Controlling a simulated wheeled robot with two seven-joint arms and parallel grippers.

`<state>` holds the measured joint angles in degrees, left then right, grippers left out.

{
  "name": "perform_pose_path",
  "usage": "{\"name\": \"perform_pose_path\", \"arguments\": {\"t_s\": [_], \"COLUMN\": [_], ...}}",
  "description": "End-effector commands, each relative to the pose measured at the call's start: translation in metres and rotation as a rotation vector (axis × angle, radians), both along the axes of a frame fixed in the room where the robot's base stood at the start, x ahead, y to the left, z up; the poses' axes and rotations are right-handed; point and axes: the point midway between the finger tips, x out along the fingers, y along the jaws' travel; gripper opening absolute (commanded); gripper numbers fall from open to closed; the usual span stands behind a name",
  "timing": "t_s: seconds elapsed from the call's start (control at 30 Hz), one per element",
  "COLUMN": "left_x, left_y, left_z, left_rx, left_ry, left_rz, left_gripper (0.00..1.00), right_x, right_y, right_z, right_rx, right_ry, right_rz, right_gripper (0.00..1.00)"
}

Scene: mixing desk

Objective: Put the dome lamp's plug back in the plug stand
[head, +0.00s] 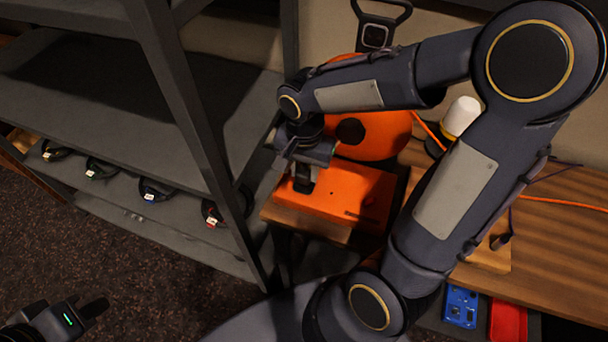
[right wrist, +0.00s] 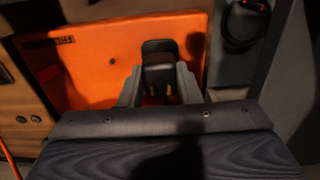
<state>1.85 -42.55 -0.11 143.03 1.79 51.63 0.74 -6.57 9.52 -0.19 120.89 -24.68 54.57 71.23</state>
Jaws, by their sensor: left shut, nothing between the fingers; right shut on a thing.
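My right gripper (head: 303,187) is shut on a dark plug above the orange slab at the desk's left end. The right wrist view shows the dark plug (right wrist: 160,62) between the fingers, with two brass-coloured marks low on it. I cannot tell whether it touches the orange slab (right wrist: 95,75). A white-topped lamp (head: 460,116) with a dark base, perhaps the dome lamp, stands behind my right arm. I cannot pick out the plug stand for certain; my right arm hides part of the desk. My left gripper (head: 92,303) is shut and empty at the lower left, over the floor.
A grey shelf rack (head: 190,110) stands close left of my right gripper, with several dark coiled items on its lower shelf. An orange rounded object (head: 385,135) stands behind the slab. A blue tray (head: 460,306) and a red tray (head: 508,320) sit below the desk's front edge.

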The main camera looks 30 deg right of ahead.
Motion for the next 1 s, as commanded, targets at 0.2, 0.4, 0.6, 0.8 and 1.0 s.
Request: {"name": "perform_pose_path", "arguments": {"t_s": [0.2,0.4,0.6,0.8,1.0], "left_x": [0.000,0.000,0.000,0.000,0.000], "left_y": [0.000,0.000,0.000,0.000,0.000], "left_z": [0.009,0.015,0.022,0.028,0.029], "left_rx": [0.000,0.000,0.000,0.000,0.000], "left_ry": [0.000,0.000,0.000,0.000,0.000], "left_rz": [0.000,0.000,0.000,0.000,0.000], "left_gripper": [0.00,0.00,0.00,0.00,0.00], "right_x": [0.000,0.000,0.000,0.000,0.000], "right_y": [0.000,0.000,0.000,0.000,0.000], "right_z": [0.011,0.019,0.027,0.035,0.036], "right_rx": [0.001,0.000,0.000,0.000,0.001], "right_ry": [-0.001,-0.001,-0.001,-0.001,-0.001], "right_rz": [0.000,0.000,0.000,0.000,0.000], "right_gripper": [0.00,0.00,0.00,0.00,0.00]}}
